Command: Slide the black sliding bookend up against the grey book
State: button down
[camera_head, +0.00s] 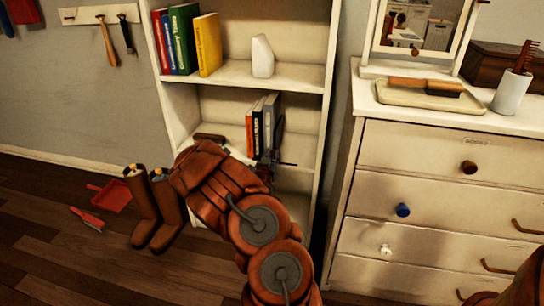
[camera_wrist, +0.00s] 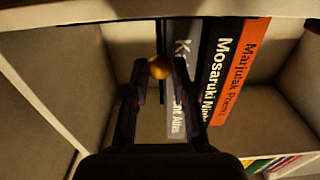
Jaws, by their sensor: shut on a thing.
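In the wrist view, the grey book (camera_wrist: 184,55) stands beside a black book (camera_wrist: 212,75) and an orange book (camera_wrist: 240,65). A round yellow-orange knob (camera_wrist: 160,67) sits between the fingertips of my gripper (camera_wrist: 158,76). The black sliding bookend (camera_wrist: 163,97) shows as a thin dark upright strip by the knob, close to the grey book; I cannot tell whether they touch. My gripper is shut on the knob.
The white bookcase (camera_head: 331,100) has side walls around the shelf. Several coloured books (camera_head: 184,40) and a white object (camera_head: 262,57) stand on the shelf above. A dresser (camera_head: 425,150) stands to the right. Brown boots (camera_head: 143,205) stand on the floor at left.

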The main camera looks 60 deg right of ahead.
jog(key=shift+w, duration=0.2)
dwell(0.4)
jog(key=c, duration=1)
grip_release()
jog(key=shift+o, duration=0.2)
jog(key=shift+a, duration=0.2)
jog(key=v, duration=0.7)
jog(key=shift+s, duration=0.15)
jog(key=shift+a, duration=0.1)
jog(key=shift+r, duration=0.1)
